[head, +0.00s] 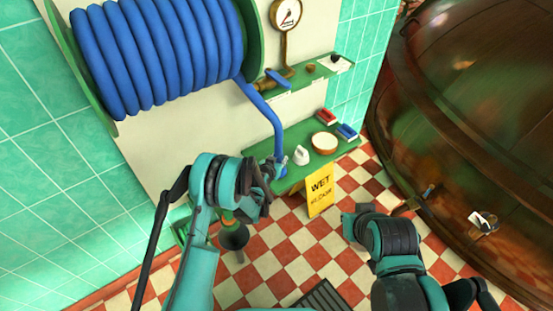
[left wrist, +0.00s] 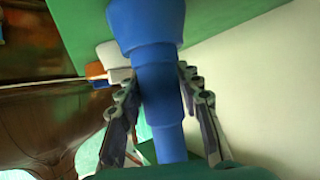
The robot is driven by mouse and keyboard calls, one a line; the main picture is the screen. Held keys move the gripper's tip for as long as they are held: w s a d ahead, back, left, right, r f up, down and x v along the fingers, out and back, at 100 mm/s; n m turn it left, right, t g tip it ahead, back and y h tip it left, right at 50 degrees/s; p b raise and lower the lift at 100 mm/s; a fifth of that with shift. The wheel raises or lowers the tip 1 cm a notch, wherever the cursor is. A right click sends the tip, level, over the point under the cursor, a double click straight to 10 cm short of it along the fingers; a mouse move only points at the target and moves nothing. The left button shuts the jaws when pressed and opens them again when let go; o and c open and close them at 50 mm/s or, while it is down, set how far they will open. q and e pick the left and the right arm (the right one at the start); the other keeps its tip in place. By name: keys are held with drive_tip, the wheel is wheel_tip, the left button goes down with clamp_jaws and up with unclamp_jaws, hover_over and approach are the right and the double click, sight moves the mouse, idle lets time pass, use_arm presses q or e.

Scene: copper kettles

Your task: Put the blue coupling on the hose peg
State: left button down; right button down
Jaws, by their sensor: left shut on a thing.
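The blue coupling (head: 281,171) is at the lower end of the blue hose (head: 266,112), which hangs from the big reel on the wall. My left gripper (head: 279,164) is shut on it, beside the left part of the green shelf. In the left wrist view the coupling (left wrist: 160,75) is a stepped blue cylinder, wider at the top, between the two fingers of the left gripper (left wrist: 158,100). I cannot make out the hose peg for sure in either view.
The green shelf (head: 262,133) holds a white object (head: 301,155), a round pale-topped tub (head: 324,142), and red (head: 326,116) and blue (head: 346,131) blocks. A yellow wet-floor sign (head: 320,190) stands just below. A large copper kettle (head: 470,110) fills the right. Checkered floor lies between.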

use_arm(q)
drive_tip(key=shift+f, duration=0.3)
drive_tip(key=c, duration=1)
unclamp_jaws()
drive_tip(key=shift+o, duration=0.2)
drive_tip(key=v, duration=0.7)
drive_tip(key=shift+s+r, duration=0.2)
drive_tip(key=shift+s, duration=0.1)
drive_tip(key=shift+a, duration=0.15)
drive_tip(key=s+a+r+n+g+y, duration=0.1)
drive_tip(key=s+a+r, duration=0.4)
drive_tip(key=r, duration=0.5)
drive_tip(key=s+a+r+n+g+y, duration=0.1)
drive_tip(key=s+a+r, duration=0.3)
drive_tip(key=s+r, duration=0.4)
drive_tip(key=s+a+r+n+g+y, duration=0.1)
drive_tip(key=s+a, duration=0.2)
drive_tip(key=s, duration=0.7)
drive_tip(key=s+a+r+g+y, duration=0.1)
drive_tip(key=s+a, duration=0.3)
drive_tip(key=s, duration=0.7)
drive_tip(key=shift+r+n, duration=0.4)
drive_tip(key=shift+r, duration=0.35)
